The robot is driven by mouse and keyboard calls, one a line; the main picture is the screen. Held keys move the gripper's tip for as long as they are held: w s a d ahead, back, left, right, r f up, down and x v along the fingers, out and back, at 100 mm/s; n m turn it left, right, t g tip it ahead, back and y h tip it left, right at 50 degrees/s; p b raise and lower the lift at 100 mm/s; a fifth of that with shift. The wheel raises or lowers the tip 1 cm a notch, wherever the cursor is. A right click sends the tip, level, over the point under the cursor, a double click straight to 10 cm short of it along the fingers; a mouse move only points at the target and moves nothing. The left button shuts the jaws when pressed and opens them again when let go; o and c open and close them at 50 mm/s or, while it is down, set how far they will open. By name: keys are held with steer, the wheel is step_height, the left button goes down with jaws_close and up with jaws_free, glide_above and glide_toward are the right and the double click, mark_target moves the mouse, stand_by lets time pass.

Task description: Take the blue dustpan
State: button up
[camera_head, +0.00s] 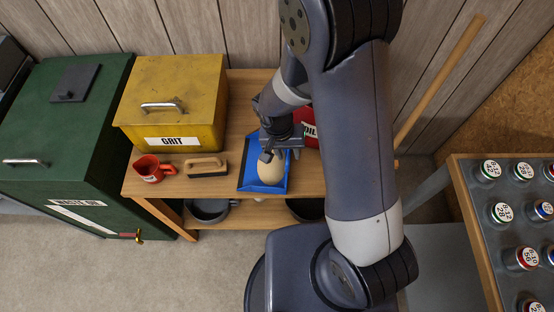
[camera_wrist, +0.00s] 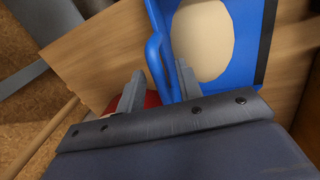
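The blue dustpan (camera_head: 247,178) lies on the wooden bench, with a pale tan oval thing (camera_head: 270,172) in its pan. In the wrist view the dustpan (camera_wrist: 241,20) is at the upper right, and the oval thing (camera_wrist: 203,40) fills part of it. My gripper (camera_head: 283,151) is over the back of the dustpan. In the wrist view my gripper (camera_wrist: 159,82) has its two fingers apart, with the curved blue handle (camera_wrist: 154,56) showing between them. I see no firm contact on both sides. The gripper hides part of the handle in the head view.
A red can (camera_head: 310,130) stands just right of my gripper. A yellow grit box (camera_head: 175,95), a red jug (camera_head: 152,169) and a brush (camera_head: 206,166) are to the left. A table (camera_head: 458,190) with several jars is at the right. A wooden pole (camera_head: 440,80) leans behind.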

steer(key=shift+d+f, duration=0.1)
steer(key=shift+f, duration=0.5)
steer(key=shift+c, duration=0.2)
jaws_close()
